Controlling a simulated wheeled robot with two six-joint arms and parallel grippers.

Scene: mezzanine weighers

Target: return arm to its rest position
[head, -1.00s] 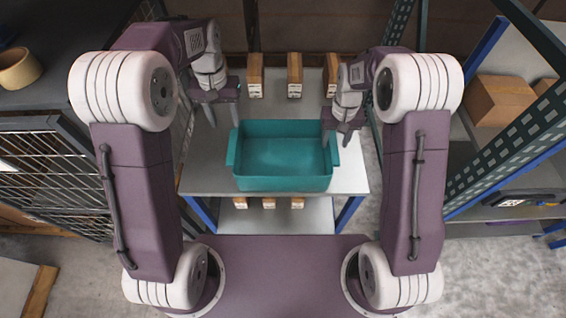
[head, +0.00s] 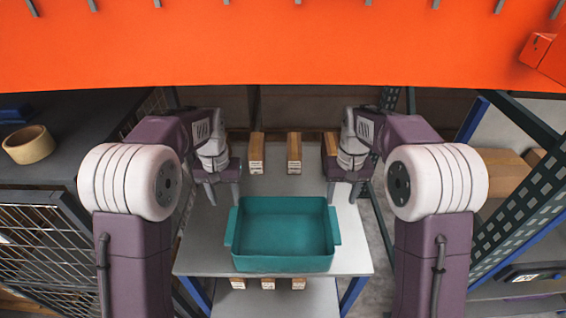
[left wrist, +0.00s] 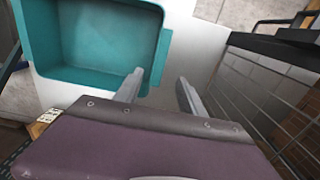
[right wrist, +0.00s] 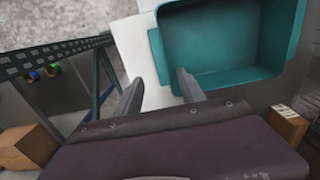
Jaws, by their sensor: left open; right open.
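My left gripper (head: 223,193) is open and empty above the left side of the grey table, behind and left of the teal bin (head: 283,264). My right gripper (head: 343,193) is open and empty above the table's right side, behind and right of the bin. Both arms are bent alike, in near mirror poses. In the left wrist view the open fingers (left wrist: 158,88) point past the bin's wall (left wrist: 95,83). In the right wrist view the fingers (right wrist: 160,86) are apart, one overlapping the bin (right wrist: 225,80). The bin looks empty.
Several small cartons stand at the table's back, one in the middle (head: 294,152). More lie on the lower shelf. A wire cage (head: 40,245) and a dark bench with a tape roll (head: 29,144) are left. A rack (head: 520,215) is right. An orange beam (head: 270,45) spans the top.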

